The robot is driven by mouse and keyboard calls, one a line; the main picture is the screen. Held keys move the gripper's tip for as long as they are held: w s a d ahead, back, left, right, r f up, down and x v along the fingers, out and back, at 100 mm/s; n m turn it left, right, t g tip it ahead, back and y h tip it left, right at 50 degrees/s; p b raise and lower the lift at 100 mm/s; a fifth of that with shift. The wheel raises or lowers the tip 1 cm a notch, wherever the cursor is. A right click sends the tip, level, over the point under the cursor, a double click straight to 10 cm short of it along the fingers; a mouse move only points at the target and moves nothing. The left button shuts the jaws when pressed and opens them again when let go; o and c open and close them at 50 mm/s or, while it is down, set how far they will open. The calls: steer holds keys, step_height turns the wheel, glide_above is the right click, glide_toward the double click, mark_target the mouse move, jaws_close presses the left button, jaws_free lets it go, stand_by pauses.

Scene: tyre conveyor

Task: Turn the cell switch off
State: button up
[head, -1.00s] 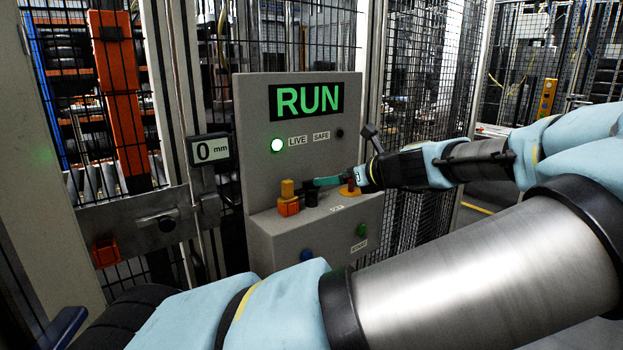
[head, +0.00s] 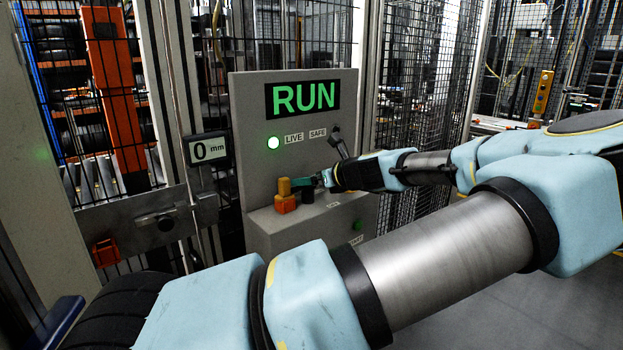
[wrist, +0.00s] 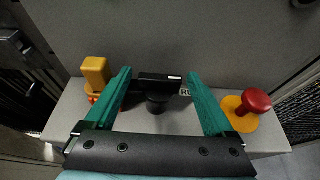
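The cell switch is a black knob with a bar handle (wrist: 158,85) on the sloped ledge of the grey control box (head: 245,120). In the wrist view the bar lies crosswise, its right end by a partly hidden label starting "RU". The knob also shows in the head view (head: 307,197), just below my fingers. My gripper (wrist: 159,75) is open, its two green fingers on either side of the bar; I cannot tell whether they touch it. In the head view my gripper (head: 304,182) reaches in from the right. The display (head: 303,98) reads RUN and the LIVE lamp (head: 274,143) glows green.
A yellow-orange block (wrist: 96,72) stands left of the switch, close to my left finger. A red mushroom button (wrist: 256,100) on a yellow base is right of my right finger. A green button (head: 358,225) is on the box's lower front. Mesh fencing (head: 410,110) stands behind.

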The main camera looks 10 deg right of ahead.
steer(key=c, duration=1.2)
steer(key=shift+o, duration=0.2)
steer(key=shift+r+n+p, duration=0.1)
steer(key=shift+n+p, duration=0.25)
steer(key=shift+n, duration=0.05)
steer(key=n+y, duration=0.1)
steer(key=g+y+p, duration=0.1)
steer(key=n+g+p, duration=0.1)
steer(key=shift+w+d+r+n+y, duration=0.1)
steer(key=shift+w+d+n+y, duration=0.1)
steer(key=shift+d+n+y, duration=0.15)
steer(key=n+g, duration=0.1)
steer(key=n+g+y, duration=0.1)
steer(key=n+g+y+p, duration=0.1)
steer(key=g, duration=0.1)
steer(key=shift+w+n+y, duration=0.25)
steer(key=n+g, duration=0.3)
steer(key=n+g+y, duration=0.1)
steer(key=shift+w+f+n+g, duration=0.25)
steer(key=shift+n+g, duration=0.05)
steer(key=shift+g, duration=0.1)
steer(key=shift+w+n+g+b, duration=0.15)
steer(key=shift+n+g+b, duration=0.5)
steer(key=shift+n+g, duration=1.25)
steer(key=shift+g, duration=0.4)
